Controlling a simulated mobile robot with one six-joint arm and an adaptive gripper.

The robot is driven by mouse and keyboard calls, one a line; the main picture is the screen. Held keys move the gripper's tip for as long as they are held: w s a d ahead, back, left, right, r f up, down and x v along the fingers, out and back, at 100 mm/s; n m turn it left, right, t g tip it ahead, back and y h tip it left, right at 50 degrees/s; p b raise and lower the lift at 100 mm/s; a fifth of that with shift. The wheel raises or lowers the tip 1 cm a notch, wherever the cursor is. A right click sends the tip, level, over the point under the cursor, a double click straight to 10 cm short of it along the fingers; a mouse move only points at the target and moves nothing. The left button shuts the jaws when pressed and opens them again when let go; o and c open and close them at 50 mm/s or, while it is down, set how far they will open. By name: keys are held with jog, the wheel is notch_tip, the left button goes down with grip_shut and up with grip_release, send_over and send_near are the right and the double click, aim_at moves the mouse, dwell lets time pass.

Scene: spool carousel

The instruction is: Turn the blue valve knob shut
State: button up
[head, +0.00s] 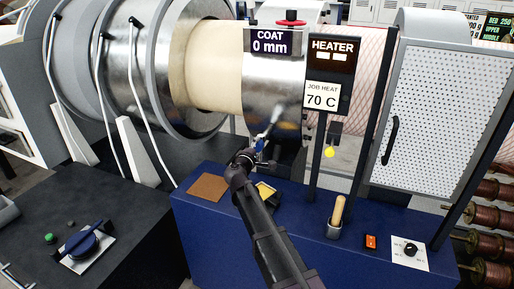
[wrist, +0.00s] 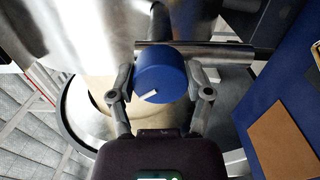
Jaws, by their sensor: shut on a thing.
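The blue valve knob (wrist: 163,68) is in the middle of the wrist view, on a metal pipe below the large steel cylinder. A short white mark on its face points to the lower left. My gripper (wrist: 161,83) is shut on the knob, one finger on its left side and one on its right. In the head view my gripper (head: 256,156) is at the valve under the coater, and only a small blue part of the knob (head: 260,145) shows; the arm hides the rest.
The blue cabinet top (head: 292,204) lies below, with a brown pad (head: 208,187), a wooden-handled tool (head: 337,214) and an orange switch (head: 371,242). The coat sign (head: 268,42) and heater panel (head: 330,72) stand above. A perforated door (head: 440,110) is at the right.

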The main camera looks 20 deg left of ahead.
jog(key=shift+w+a+n, duration=0.1)
jog(key=shift+n, duration=0.6)
jog(key=shift+r, duration=0.1)
jog(key=o, duration=1.1)
jog(key=shift+o, duration=0.2)
jog(key=s, duration=1.2)
jog(key=shift+a, duration=0.4)
